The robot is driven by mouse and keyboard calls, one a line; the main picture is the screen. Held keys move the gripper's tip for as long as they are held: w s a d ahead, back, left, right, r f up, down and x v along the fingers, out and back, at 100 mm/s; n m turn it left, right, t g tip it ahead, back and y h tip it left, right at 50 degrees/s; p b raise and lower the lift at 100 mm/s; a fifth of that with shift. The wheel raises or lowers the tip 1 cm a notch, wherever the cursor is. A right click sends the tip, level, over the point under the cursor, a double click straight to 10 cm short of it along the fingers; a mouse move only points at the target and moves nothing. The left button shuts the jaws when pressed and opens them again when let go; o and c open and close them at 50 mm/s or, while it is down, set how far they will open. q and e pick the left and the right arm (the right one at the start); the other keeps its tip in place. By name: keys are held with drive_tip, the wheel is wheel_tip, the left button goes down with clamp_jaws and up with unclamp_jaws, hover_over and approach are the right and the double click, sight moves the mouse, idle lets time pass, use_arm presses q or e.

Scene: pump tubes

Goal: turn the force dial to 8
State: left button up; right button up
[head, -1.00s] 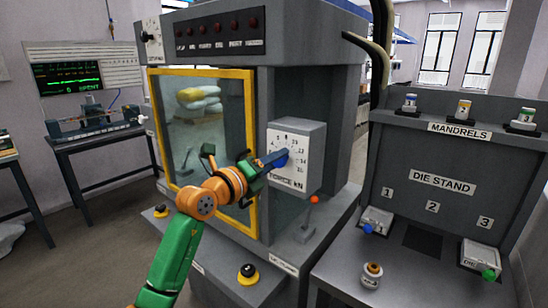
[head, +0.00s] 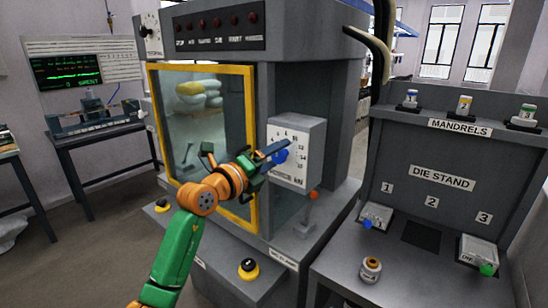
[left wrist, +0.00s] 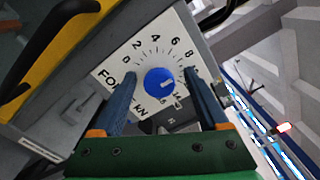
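The force dial is a blue round knob (head: 280,157) on a white numbered face (head: 300,152), on the grey machine's front box. In the left wrist view the knob (left wrist: 159,83) faces me, with 0, 2, 4, 6 and 8 legible around it. A small pale mark shows on the knob, but I cannot tell which number it points to. My left gripper (head: 272,153) is at the dial. In the left wrist view its two blue fingers (left wrist: 148,74) stand open on either side of the knob, with gaps showing. My right gripper is in neither view.
Black buttons on yellow bases (head: 248,268) are on the lower ledge. The die stand (head: 440,178) stands at right.

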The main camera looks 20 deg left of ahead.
use_arm(q)
drive_tip(key=shift+f, duration=0.1)
drive_tip(key=shift+s+a, duration=0.1)
drive_tip(key=shift+s, duration=0.1)
drive_tip(key=b+v, duration=0.3)
drive_tip(key=v, duration=0.3)
drive_tip(key=shift+s, duration=0.35)
